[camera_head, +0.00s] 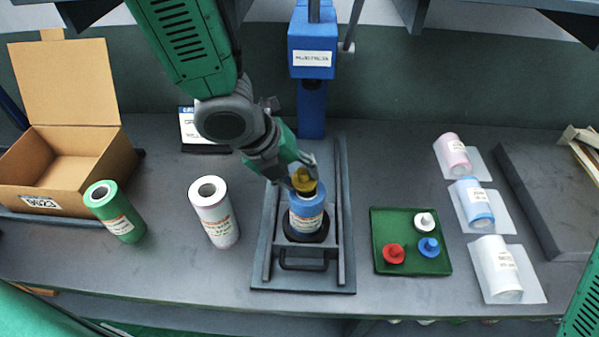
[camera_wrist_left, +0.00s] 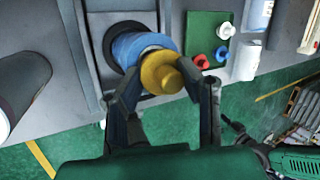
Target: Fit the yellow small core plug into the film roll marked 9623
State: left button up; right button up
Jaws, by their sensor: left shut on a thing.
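My left gripper (camera_head: 303,174) is shut on the yellow core plug (camera_head: 304,182). The plug is over the top end of an upright blue film roll (camera_head: 307,216). I cannot tell whether they touch. In the left wrist view the yellow plug (camera_wrist_left: 162,74) sits between the fingers and overlaps the blue roll (camera_wrist_left: 138,45). The roll stands on the dark round base of a press fixture (camera_head: 262,272). Its label is too small to read; the number 9623 shows on the cardboard box (camera_head: 88,190). A dark part at the end of a green arm, likely my right gripper (camera_wrist_left: 238,130), shows small.
A green tray (camera_head: 382,218) holds red, blue and white plugs. A green roll (camera_head: 115,212) and a white roll (camera_head: 214,212) stand left of the fixture. Pink, blue and white rolls lie on sheets at right. The blue press column (camera_head: 311,110) rises behind the fixture.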

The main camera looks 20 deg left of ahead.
pick_arm(q)
jog(key=shift+f+b, duration=0.35)
jog(key=shift+f, duration=0.15)
jog(key=o, duration=1.1)
jog(key=shift+r, duration=0.15)
jog(key=shift+s+a+r, duration=0.1)
jog(key=shift+a+r, duration=0.05)
jog(key=shift+r, duration=0.25)
jog(key=v, duration=1)
jog(key=shift+s+a+r, duration=0.2)
jog(key=shift+a+r, duration=0.05)
jog(key=shift+a, duration=0.05)
